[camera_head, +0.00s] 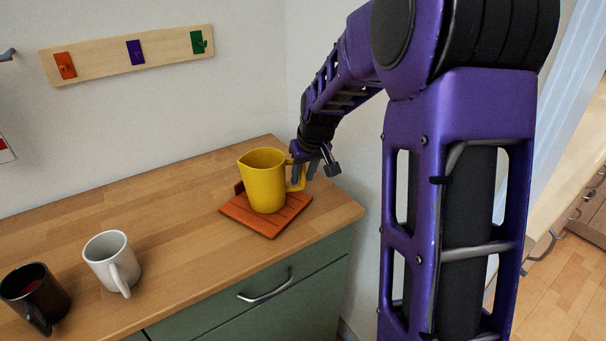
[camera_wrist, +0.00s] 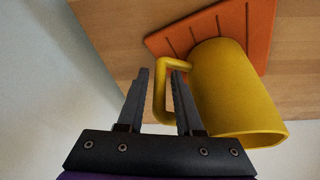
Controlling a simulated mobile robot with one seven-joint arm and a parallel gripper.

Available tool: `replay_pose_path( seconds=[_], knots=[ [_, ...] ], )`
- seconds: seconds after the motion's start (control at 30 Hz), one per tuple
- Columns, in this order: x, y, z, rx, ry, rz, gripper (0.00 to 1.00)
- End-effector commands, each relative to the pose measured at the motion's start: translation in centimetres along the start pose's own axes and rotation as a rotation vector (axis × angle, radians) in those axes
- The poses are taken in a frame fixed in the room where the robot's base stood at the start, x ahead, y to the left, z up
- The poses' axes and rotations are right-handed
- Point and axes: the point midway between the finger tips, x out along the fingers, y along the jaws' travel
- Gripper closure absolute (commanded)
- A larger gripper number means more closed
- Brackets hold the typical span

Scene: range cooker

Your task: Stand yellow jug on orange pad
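The yellow jug (camera_head: 263,182) stands upright on the orange pad (camera_head: 269,222) near the right end of the counter. Its handle points right, toward my gripper (camera_head: 312,168). In the wrist view the jug (camera_wrist: 235,95) and the pad (camera_wrist: 257,30) show beyond my gripper (camera_wrist: 161,73). The two fingers are apart, with the upright bar of the handle (camera_wrist: 160,95) between them. One finger passes through the handle loop. I see a gap beside the left finger, so the handle does not look clamped. The jug hides part of the pad.
A white mug (camera_head: 110,262) and a black mug (camera_head: 35,296) stand at the left on the wooden counter (camera_head: 180,235). A hook rail (camera_head: 110,57) is on the wall behind. A green drawer front (camera_head: 300,300) with a metal handle is below.

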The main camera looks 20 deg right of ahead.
Motion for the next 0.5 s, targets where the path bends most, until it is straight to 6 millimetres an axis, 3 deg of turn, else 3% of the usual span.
replay_pose_path(
  seconds=[0.33,0.5],
  knots=[
    [-0.1,0.0,-0.1,0.000,0.000,0.000,0.53],
    [-1.7,0.0,-0.3,0.000,0.005,0.002,0.53]
  ],
)
